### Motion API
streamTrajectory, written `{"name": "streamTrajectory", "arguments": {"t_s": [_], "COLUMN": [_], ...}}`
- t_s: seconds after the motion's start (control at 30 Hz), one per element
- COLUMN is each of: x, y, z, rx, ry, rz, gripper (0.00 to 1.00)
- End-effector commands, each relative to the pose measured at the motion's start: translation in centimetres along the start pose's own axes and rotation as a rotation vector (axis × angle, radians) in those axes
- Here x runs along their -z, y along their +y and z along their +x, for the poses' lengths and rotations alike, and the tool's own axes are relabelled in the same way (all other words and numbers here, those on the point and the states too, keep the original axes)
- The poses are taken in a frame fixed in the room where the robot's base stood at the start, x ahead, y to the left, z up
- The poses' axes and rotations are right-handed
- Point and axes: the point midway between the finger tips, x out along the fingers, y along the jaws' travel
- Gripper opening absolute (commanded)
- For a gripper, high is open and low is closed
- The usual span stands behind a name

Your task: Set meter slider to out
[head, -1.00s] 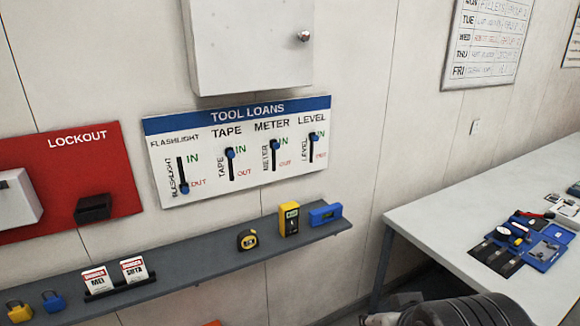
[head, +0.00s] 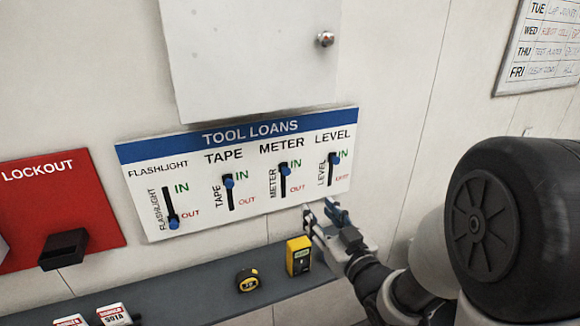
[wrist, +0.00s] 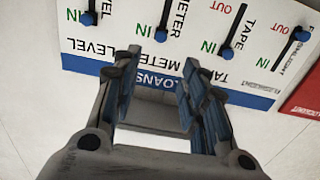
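The TOOL LOANS board (head: 150,228) hangs on the wall. Its meter slider (head: 285,171) has a blue knob near the top of a dark vertical slot, beside the green IN. The red OUT is at the slot's lower end. My gripper (head: 322,208) is open and empty, below the board's lower right part, apart from the knob. In the wrist view the board appears turned over; the meter knob (wrist: 160,35) lies just beyond and between my two blue-padded fingertips (wrist: 160,64).
The tape knob (head: 228,182) and level knob (head: 334,158) flank it, both at IN. The flashlight knob (head: 173,222) is at OUT. A shelf (head: 190,296) below holds a tape measure (head: 247,280) and yellow meter (head: 298,255). A grey cabinet (head: 250,60) hangs above.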

Motion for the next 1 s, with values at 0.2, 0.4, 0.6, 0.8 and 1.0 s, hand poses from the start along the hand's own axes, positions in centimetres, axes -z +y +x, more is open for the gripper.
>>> {"name": "streamTrajectory", "arguments": {"t_s": [0.2, 0.4, 0.6, 0.8, 1.0], "x": [0.2, 0.2, 0.3, 0.4, 0.4], "y": [-0.2, -0.3, -0.3, -0.4, -0.3], "z": [1.6, 5.7, 10.1, 14.1, 16.6], "rx": [0.012, 0.012, 0.011, 0.010, 0.009], "ry": [0.019, 0.018, 0.018, 0.017, 0.017], "rz": [0.005, 0.005, 0.005, 0.005, 0.005], "gripper": [0.40, 0.40, 0.40, 0.40, 0.40]}}
